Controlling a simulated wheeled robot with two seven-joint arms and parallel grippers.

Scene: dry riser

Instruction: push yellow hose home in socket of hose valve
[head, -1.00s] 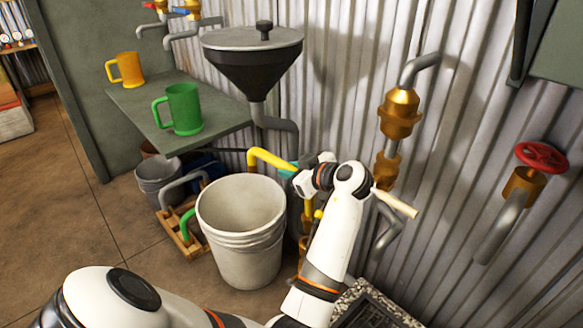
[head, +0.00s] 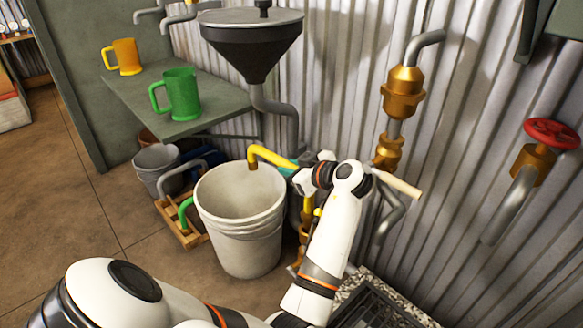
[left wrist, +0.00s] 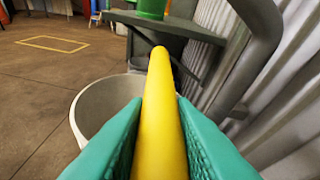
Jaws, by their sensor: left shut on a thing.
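The yellow hose (head: 272,157) is a bent tube whose short end turns down over the back rim of the white bucket in the head view. My left gripper (head: 293,172) is shut on the hose's straight part. In the left wrist view the teal fingers (left wrist: 155,140) press on both sides of the yellow hose (left wrist: 160,105). Brass fittings with a small yellow part, perhaps the hose valve (head: 305,226), show below the gripper, partly behind my left arm. The socket and the hose's other end are hidden, so I cannot tell how they meet. My right gripper is not in view.
The white bucket (head: 240,235) stands left of my arm. A black funnel (head: 250,45) and a shelf (head: 165,130) with green (head: 182,95) and orange (head: 125,57) mugs are behind. Brass wall fittings (head: 403,92) and a red handwheel (head: 551,134) are at right.

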